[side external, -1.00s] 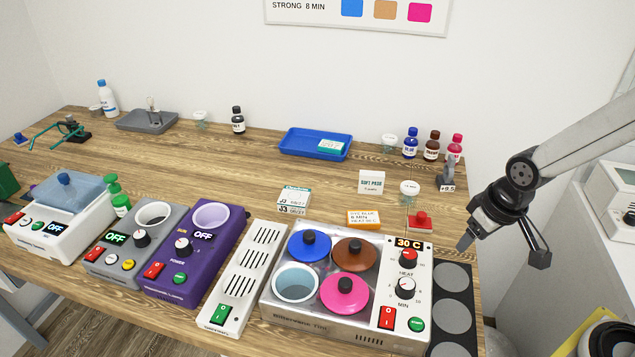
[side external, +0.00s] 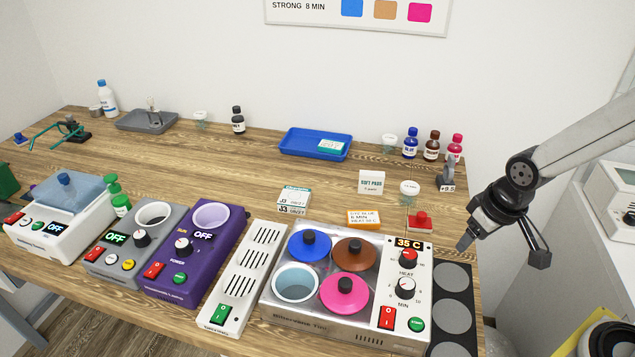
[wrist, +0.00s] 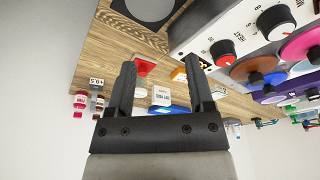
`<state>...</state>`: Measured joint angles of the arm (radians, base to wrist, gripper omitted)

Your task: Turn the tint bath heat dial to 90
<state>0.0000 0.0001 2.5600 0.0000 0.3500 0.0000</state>
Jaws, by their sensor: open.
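The tint bath (side external: 300,325) is a silver-topped box with several wells, at the front right of the bench. Its display (side external: 409,244) reads 35 C. The red-topped heat dial (side external: 408,259) sits just below the display, above the MIN dial (side external: 405,288). The heat dial also shows in the wrist view (wrist: 222,51), right of the fingers. My gripper (side external: 501,253) is open and empty, up and to the right of the bath, apart from the dial. Both fingers show in the wrist view (wrist: 161,62) with nothing between them.
A red switch (side external: 387,317) and green button (side external: 416,324) are below the dials. A pink lid (side external: 345,293) and other lidded wells lie left of them.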

